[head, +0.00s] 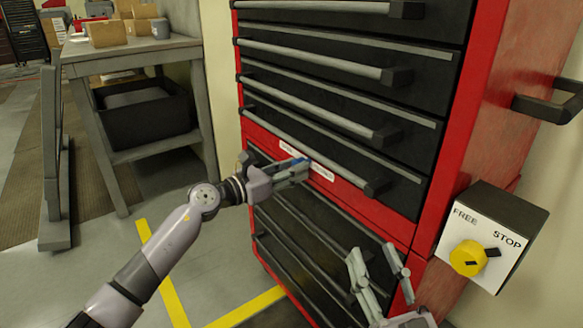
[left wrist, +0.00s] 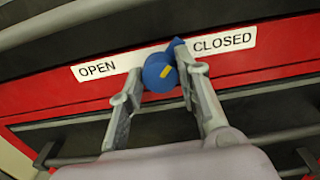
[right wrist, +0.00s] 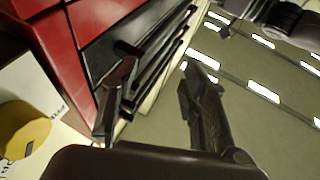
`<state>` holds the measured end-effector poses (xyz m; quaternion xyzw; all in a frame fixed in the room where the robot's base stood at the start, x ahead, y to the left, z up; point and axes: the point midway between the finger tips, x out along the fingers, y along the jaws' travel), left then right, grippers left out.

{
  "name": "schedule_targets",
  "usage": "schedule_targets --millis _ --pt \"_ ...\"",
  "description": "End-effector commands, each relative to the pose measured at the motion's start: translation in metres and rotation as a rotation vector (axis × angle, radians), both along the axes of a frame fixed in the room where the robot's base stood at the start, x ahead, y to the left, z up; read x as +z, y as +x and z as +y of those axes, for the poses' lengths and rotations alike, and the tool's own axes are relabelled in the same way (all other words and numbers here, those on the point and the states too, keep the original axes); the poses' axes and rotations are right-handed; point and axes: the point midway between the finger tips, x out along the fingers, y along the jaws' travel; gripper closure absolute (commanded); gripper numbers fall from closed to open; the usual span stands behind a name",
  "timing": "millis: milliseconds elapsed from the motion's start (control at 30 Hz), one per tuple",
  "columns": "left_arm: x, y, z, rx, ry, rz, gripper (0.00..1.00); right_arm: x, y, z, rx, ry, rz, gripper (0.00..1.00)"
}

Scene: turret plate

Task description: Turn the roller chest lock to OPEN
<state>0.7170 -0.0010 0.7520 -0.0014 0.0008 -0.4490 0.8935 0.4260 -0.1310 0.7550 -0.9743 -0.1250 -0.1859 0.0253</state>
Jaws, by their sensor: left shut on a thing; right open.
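In the left wrist view a label reads OPEN (left wrist: 97,70) on the left and CLOSED (left wrist: 222,42) on the right. The knob's blue tab points up and right, toward CLOSED. My left gripper (left wrist: 160,75) is shut on the knob, one finger at each side. In the head view the gripper (head: 303,170) mostly hides the knob. My right gripper (head: 376,254) is open and empty before the lower drawers.
A box with a yellow dial (head: 468,258) marked FREE and STOP is at the right, near my right gripper. Long drawer handles (head: 315,115) jut from the chest. A workbench (head: 130,52) with cartons stands at the left. The floor between is clear.

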Motion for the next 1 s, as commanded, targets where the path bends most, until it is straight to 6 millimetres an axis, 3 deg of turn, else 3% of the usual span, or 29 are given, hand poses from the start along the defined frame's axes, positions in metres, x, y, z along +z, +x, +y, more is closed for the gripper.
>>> schedule_targets --millis 267,533,767,1000 --pt "0.001 0.0 0.0 0.0 -0.035 0.052 0.97 -0.035 0.012 -0.003 -0.012 -0.052 0.194 0.59" --pt "0.002 -0.001 -0.001 -0.001 -0.111 0.158 0.97 -0.104 0.004 -0.016 -0.035 -0.149 0.571 0.59" --pt "0.002 -0.001 -0.001 -0.002 -0.186 0.262 0.97 -0.165 -0.032 -0.034 -0.057 -0.235 0.935 0.59" --pt "0.002 -0.001 -0.001 -0.002 -0.266 0.372 0.97 -0.21 -0.095 -0.057 -0.078 -0.314 1.308 0.59"
